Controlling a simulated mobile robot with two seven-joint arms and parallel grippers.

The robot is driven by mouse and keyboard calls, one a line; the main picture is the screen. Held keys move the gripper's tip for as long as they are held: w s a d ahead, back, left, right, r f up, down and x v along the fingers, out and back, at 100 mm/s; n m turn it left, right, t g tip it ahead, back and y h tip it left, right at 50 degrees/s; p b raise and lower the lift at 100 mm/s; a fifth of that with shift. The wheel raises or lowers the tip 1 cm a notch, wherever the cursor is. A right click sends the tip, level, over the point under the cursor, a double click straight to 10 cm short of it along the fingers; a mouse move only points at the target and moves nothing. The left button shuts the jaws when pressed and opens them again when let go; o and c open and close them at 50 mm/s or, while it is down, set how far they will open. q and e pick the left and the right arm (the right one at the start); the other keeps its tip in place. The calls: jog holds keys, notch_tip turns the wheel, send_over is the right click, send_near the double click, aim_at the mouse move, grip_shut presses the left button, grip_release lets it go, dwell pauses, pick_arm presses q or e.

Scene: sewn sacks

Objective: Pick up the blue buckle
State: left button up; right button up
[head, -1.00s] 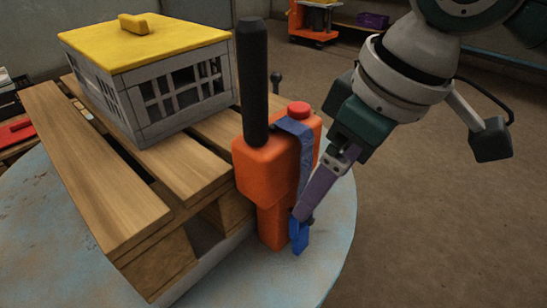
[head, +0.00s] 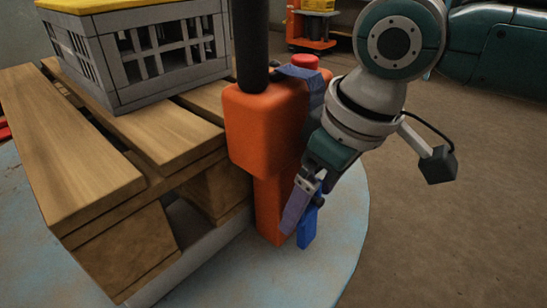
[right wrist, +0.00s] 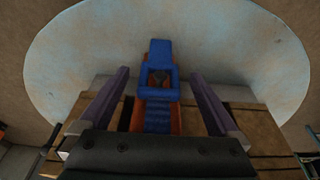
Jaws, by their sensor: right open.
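The blue buckle (head: 307,231) hangs low on the right side of an orange body, at the end of a blue strap (head: 316,90). In the right wrist view the buckle (right wrist: 160,52) shows as a blue frame with a dark opening, with the ribbed strap (right wrist: 158,118) below it. My right gripper (head: 299,214) is beside the orange body and partly covers the buckle in the head view. In the right wrist view my right gripper (right wrist: 159,76) is open, its purple fingers apart on either side of the buckle and strap. My left gripper is out of view.
The orange body (head: 265,130) carries a black post (head: 250,45) and a red knob (head: 305,62). A wooden pallet (head: 75,160) with a grey crate (head: 150,50) stands at left. A round pale-blue surface (head: 240,280) lies below. Brown floor is clear at right.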

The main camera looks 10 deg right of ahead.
jog(key=shift+c, duration=0.4)
jog(key=c, duration=1.5)
jog(key=shift+o, duration=0.2)
jog(key=shift+r, duration=0.1)
jog(key=shift+r+p, duration=0.25)
jog(key=shift+p, duration=0.1)
jog(key=s+d+p, duration=0.7)
jog(key=s+d, duration=0.4)
jog(key=s, duration=0.3)
jog(key=shift+r, duration=0.4)
